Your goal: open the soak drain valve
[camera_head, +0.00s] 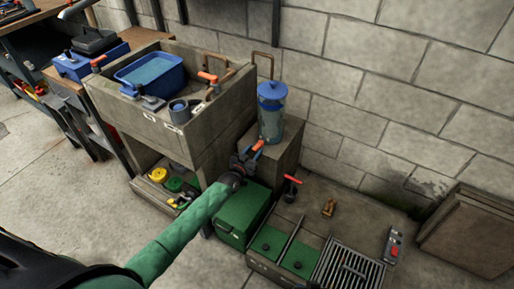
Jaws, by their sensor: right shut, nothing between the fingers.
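Several red-orange valve handles show, and I cannot tell from looks which is the soak drain valve. One orange handle (257,146) is low at the sink's right side, under the blue-lidded clear canister (271,112). My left gripper (242,161), on the green-sleeved arm, is right at this handle's lower left; its dark fingers are too small to show whether they touch it. Another orange handle (208,77) is at the sink's inner right side. A red handle (292,179) stands on a dark fitting right of the green box. My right gripper (313,285) barely shows at the bottom edge, shut and empty.
The concrete sink (140,113) holds a blue basin (152,74) of water. A green box (242,214) stands below my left gripper, beside a floor pit with green lids and a grate (345,270). A red-buttoned control box (393,246) lies right. Floor at left is clear.

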